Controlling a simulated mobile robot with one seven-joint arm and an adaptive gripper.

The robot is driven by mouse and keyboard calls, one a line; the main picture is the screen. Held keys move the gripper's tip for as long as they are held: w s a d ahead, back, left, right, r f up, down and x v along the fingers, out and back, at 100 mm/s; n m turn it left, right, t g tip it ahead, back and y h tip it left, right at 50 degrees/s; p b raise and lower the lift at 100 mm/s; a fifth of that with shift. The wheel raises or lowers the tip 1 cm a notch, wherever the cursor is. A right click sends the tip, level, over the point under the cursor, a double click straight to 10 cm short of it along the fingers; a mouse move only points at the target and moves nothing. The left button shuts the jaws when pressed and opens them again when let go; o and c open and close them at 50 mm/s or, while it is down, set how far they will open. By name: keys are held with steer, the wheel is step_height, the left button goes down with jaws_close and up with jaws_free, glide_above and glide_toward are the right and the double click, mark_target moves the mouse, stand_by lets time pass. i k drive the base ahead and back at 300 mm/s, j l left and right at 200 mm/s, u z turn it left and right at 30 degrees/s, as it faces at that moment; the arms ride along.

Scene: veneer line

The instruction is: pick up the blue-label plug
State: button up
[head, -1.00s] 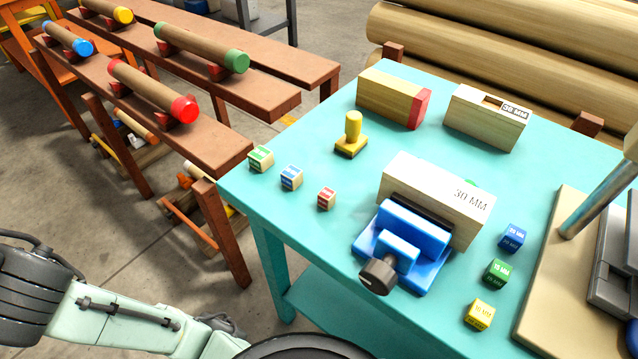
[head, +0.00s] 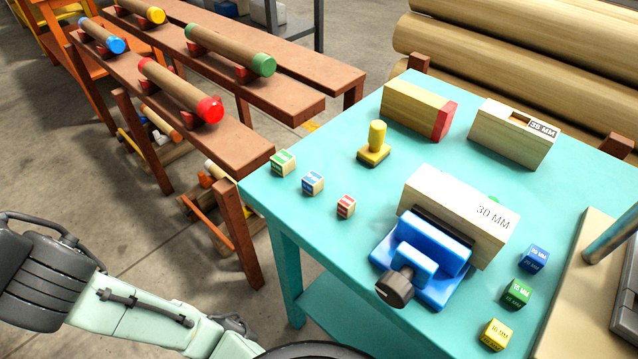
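The blue-label plug (head: 312,183) is a small light-wood cube with a blue and white label. It sits on the turquoise table (head: 335,255) near its left edge, between a green-label plug (head: 282,162) and a red-label plug (head: 346,207), apart from both. Nothing touches or covers it. My pale green arm comes in at the lower left, below and left of the table. My gripper cannot be made out in this view.
A blue vise (head: 425,262) holds a wooden block marked 30 MM (head: 455,212), right of the plugs. A yellow stamp-like piece (head: 375,145) stands behind them. Solid blue, green and yellow cubes lie at the right. Brown racks (head: 225,135) with capped rolls stand left.

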mark_target(312, 182)
steer(key=k, duration=0.5)
steer(key=k+z, duration=0.15)
steer(key=z, duration=1.05)
steer(key=j+z, duration=0.35)
steer(key=k+j+z, duration=0.2)
steer(key=j+z, duration=0.2)
steer(key=k+j, duration=0.1)
steer(key=j, duration=0.2)
steer(key=k+j, duration=0.25)
steer(key=j, duration=0.3)
